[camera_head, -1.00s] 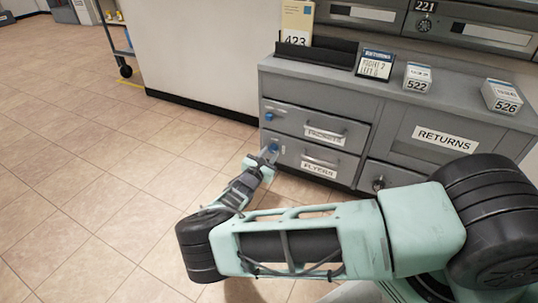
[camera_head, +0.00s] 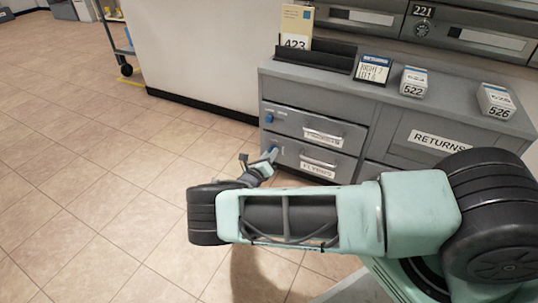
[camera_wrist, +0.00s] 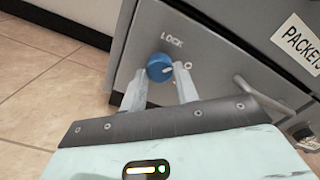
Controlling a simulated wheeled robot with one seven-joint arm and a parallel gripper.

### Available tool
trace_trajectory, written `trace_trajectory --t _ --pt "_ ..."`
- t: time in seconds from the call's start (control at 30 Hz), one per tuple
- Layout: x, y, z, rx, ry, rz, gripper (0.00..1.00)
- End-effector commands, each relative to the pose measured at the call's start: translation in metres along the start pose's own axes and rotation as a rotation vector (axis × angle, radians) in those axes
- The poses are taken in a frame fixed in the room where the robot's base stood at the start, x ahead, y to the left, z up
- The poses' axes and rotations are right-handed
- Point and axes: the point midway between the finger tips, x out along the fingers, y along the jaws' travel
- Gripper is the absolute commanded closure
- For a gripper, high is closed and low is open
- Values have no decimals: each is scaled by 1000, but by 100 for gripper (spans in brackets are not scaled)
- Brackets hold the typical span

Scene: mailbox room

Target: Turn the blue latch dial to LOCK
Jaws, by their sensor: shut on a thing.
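The blue latch dial (camera_wrist: 159,67) is on the left part of the lower drawer front, below and to the right of the floor edge in the wrist view. It also shows in the head view (camera_head: 272,151), beside the FLYERS drawer handle. The printed word LOCK (camera_wrist: 172,41) is just above the dial. A pale pointer mark on the dial faces right, not toward that word. My gripper (camera_wrist: 160,74) is shut on the dial, one pale finger on each side. In the head view my gripper (camera_head: 266,163) is small and partly hidden by my arm.
Another blue dial (camera_head: 268,118) is on the PACKETS drawer above. The FLYERS drawer handle (camera_head: 318,160) sticks out to the right. The RETURNS panel (camera_head: 440,139) is farther right. Open tiled floor (camera_head: 100,190) lies to the left.

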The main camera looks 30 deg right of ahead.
Motion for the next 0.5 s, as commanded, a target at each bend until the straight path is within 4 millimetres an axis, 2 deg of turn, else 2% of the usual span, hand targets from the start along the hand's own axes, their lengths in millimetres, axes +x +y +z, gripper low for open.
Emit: trace_trajectory --t 0.5 --pt "0 0 0 -466 1 0 92"
